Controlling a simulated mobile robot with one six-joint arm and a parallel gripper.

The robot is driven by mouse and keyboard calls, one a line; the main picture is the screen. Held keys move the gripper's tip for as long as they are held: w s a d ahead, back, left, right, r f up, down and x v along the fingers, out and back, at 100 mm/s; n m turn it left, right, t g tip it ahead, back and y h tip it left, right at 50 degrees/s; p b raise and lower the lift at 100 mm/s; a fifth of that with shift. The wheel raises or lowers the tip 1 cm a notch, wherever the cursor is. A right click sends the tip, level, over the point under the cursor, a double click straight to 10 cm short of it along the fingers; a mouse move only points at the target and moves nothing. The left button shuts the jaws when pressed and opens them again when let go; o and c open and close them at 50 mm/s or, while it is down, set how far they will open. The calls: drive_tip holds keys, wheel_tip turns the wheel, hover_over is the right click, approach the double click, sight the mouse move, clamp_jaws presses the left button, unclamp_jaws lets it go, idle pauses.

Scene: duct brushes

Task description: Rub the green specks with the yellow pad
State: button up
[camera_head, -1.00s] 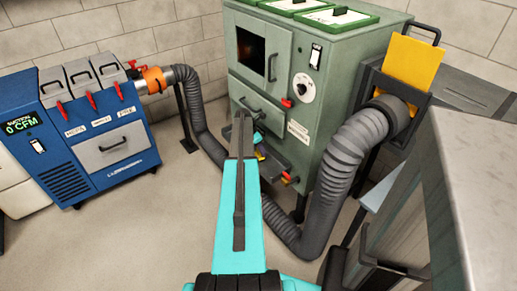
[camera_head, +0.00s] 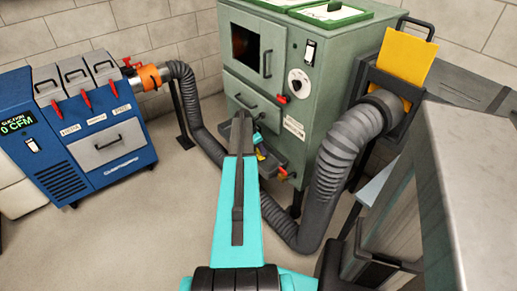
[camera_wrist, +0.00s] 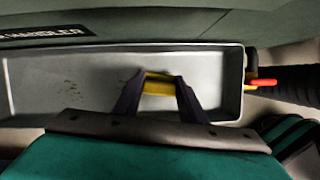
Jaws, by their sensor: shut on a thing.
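My gripper (camera_wrist: 160,98) shows in the wrist view, its two dark fingers shut on the yellow pad (camera_wrist: 158,86). The pad is over the right half of a shallow grey tray (camera_wrist: 205,65); I cannot tell whether it touches the tray floor. Small dark greenish-brown specks (camera_wrist: 71,92) lie in a patch on the tray floor left of the gripper. A few more specks (camera_wrist: 126,78) show just beside the left finger. In the head view the tray (camera_head: 281,155) juts from the green cabinet's lower front, and my arm hides much of it.
The green cabinet (camera_head: 312,125) stands behind the tray. A thick grey hose (camera_head: 335,170) curves down at its right. A red-tipped lever (camera_wrist: 262,82) sits just beyond the tray's right end. A blue suction unit (camera_head: 75,140) stands left, with open floor (camera_head: 140,235) in front.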

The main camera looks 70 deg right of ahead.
drive_tip(key=shift+s+a+f, duration=0.1)
drive_tip(key=shift+s+a, duration=0.25)
drive_tip(key=shift+s, duration=0.2)
drive_tip(key=shift+s+a, duration=0.35)
drive_tip(key=shift+s, duration=0.2)
drive_tip(key=shift+p, duration=0.35)
drive_tip(key=shift+r+p, duration=1.7)
drive_tip(key=shift+r, duration=1.3)
wheel_tip(320, 180, up, 3)
drive_tip(key=shift+p, duration=1.15)
